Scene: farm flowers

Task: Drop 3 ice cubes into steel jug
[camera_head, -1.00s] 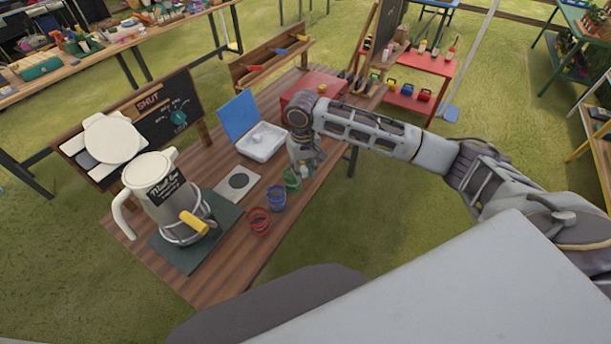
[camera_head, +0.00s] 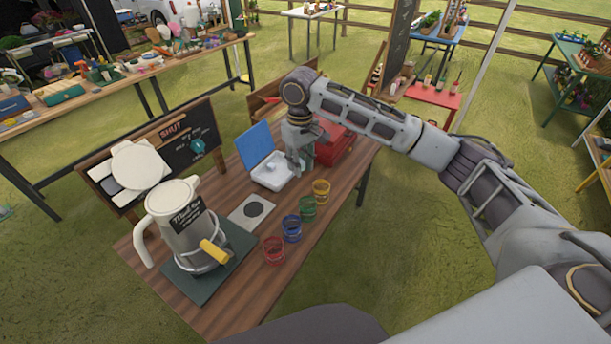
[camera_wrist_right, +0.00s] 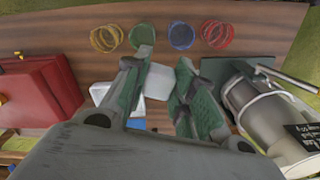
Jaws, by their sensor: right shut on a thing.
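The steel jug (camera_head: 188,232) stands upright on a dark green mat (camera_head: 235,262), with a pale rim and handle, a black label and a yellow grip on its front. It also shows at the right of the right wrist view (camera_wrist_right: 262,108). A white box (camera_head: 268,181) with a raised blue lid (camera_head: 254,145) holds a pale block (camera_head: 272,166). My right gripper (camera_head: 302,168) is beside the box's right edge, shut on what seems to be an ice cube. A pale patch (camera_wrist_right: 158,82) shows between its fingers in the wrist view; the cube's outline is unclear. My left gripper is out of view.
Red (camera_head: 273,250), blue (camera_head: 291,229), green (camera_head: 307,208) and yellow (camera_head: 321,191) cups line the table's front edge. A red case (camera_head: 335,143) stands behind my gripper. A chalkboard (camera_head: 197,148) stands behind the jug.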

